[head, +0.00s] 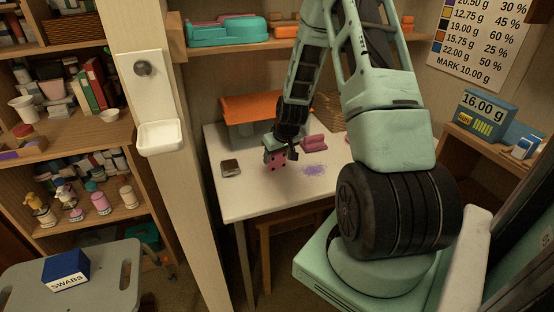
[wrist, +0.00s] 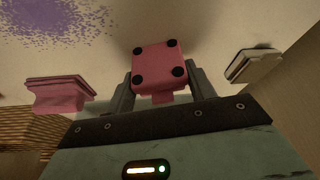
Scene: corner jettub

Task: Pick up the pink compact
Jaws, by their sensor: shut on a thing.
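My gripper (wrist: 152,88) is shut on a small pink block with black dots on one face, which I take as the pink compact (wrist: 158,66). The dotted face is turned toward the camera in the wrist view, and the fingers sit on either side of the block. In the head view the held compact (head: 277,162) hangs at my gripper (head: 279,152) over the white table (head: 245,204). I cannot tell whether it touches the table. A second pink thing (head: 313,142) with a stepped shape lies on the table to the right; it also shows in the wrist view (wrist: 58,95).
A dark-topped small box (head: 231,168) lies on the table to the left. Purple powder (head: 313,170) is spread to the right. An orange-topped grey box (head: 247,112) and a wicker basket (head: 328,110) stand at the back. The table's front left is clear.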

